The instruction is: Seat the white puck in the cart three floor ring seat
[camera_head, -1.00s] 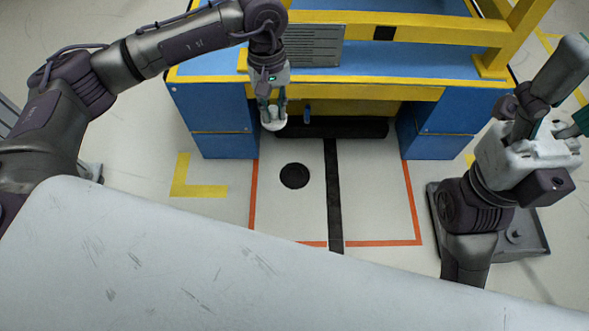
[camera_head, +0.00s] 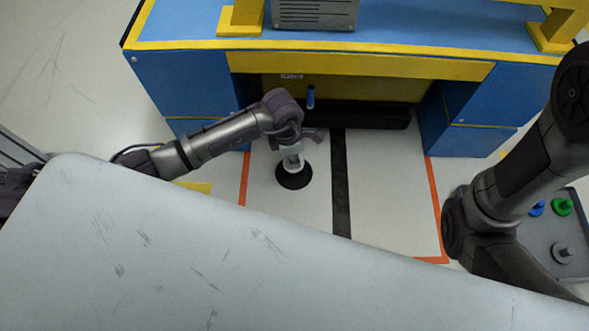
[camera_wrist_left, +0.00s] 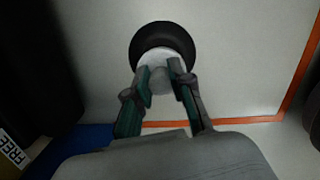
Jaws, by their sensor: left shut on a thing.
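The floor ring seat is a round black ring (camera_head: 294,182) on the pale floor inside the orange-lined bay; it also shows in the left wrist view (camera_wrist_left: 158,32). My left gripper (camera_head: 293,166) points down over the ring. It is shut on the white puck, which lies between the fingertips in the left wrist view (camera_wrist_left: 152,57). There the puck overlaps the ring's near part, with black showing around its far side. I cannot tell whether the puck rests in the ring or hangs just above it. My right arm is at the right; its gripper is out of view.
A blue and yellow bench (camera_head: 190,82) stands behind the bay, with a black bar (camera_head: 370,115) under it. A black stripe (camera_head: 340,190) runs on the floor right of the ring. A grey tray (camera_head: 540,245) with blue, green and grey pieces stands at the right.

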